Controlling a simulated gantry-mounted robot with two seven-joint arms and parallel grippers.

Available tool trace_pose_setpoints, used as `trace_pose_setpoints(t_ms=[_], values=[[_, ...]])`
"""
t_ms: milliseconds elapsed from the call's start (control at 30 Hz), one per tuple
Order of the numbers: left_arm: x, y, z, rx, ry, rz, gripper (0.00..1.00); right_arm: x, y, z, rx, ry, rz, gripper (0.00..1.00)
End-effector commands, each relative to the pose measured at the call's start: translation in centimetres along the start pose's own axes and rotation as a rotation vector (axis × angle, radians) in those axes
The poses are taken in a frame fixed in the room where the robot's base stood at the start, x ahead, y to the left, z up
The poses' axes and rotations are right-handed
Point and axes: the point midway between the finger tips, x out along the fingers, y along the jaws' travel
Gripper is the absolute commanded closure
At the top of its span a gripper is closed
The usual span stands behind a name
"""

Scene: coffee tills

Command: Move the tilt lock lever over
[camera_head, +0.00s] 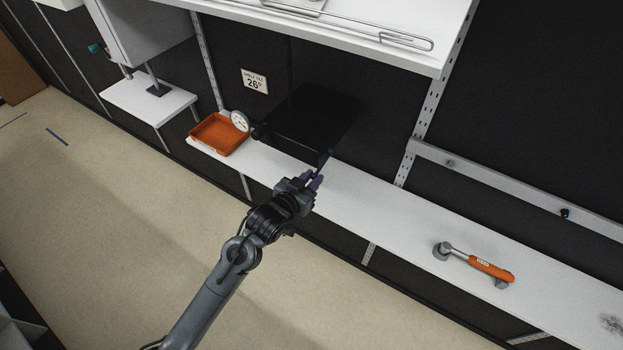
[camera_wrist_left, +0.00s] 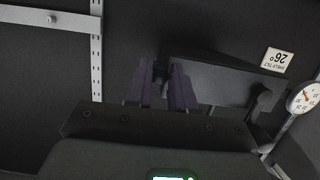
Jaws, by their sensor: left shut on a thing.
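My left gripper (camera_head: 315,180) reaches in from the lower left to the front edge of a dark tilting shelf (camera_head: 318,108). In the left wrist view its two dark purple fingers (camera_wrist_left: 161,88) are shut on a small dark part, the tilt lock lever (camera_wrist_left: 160,72); the fingers hide most of it. The dark shelf panel (camera_wrist_left: 212,80) lies just right of the fingers there. A round white dial gauge (camera_head: 240,121) sits at the shelf's left side and also shows in the wrist view (camera_wrist_left: 303,97). A sign on the wall (camera_head: 254,82) reads "SHELF TILT 26°". My right gripper is not in view.
An orange tray (camera_head: 219,134) stands on the long white shelf (camera_head: 375,205), left of the dark shelf. An orange-handled tool (camera_head: 480,265) lies farther right on it. A white upper shelf (camera_head: 400,58) overhangs from above. The floor in front is clear.

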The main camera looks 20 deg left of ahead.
Motion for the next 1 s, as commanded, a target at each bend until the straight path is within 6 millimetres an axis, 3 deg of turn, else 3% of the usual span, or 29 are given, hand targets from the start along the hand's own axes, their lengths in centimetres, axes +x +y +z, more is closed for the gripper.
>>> trace_pose_setpoints(t_ms=[100, 600, 1000], values=[[0.3, 0.0, 0.9, 0.000, -0.005, 0.000, 0.94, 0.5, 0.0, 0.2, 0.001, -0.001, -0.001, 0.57], [0.5, 0.0, 1.2, 0.000, -0.008, 0.000, 0.94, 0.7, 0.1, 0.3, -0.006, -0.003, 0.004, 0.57], [1.8, 0.0, 3.0, 0.000, -0.007, -0.001, 0.94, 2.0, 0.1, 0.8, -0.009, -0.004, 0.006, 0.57]])
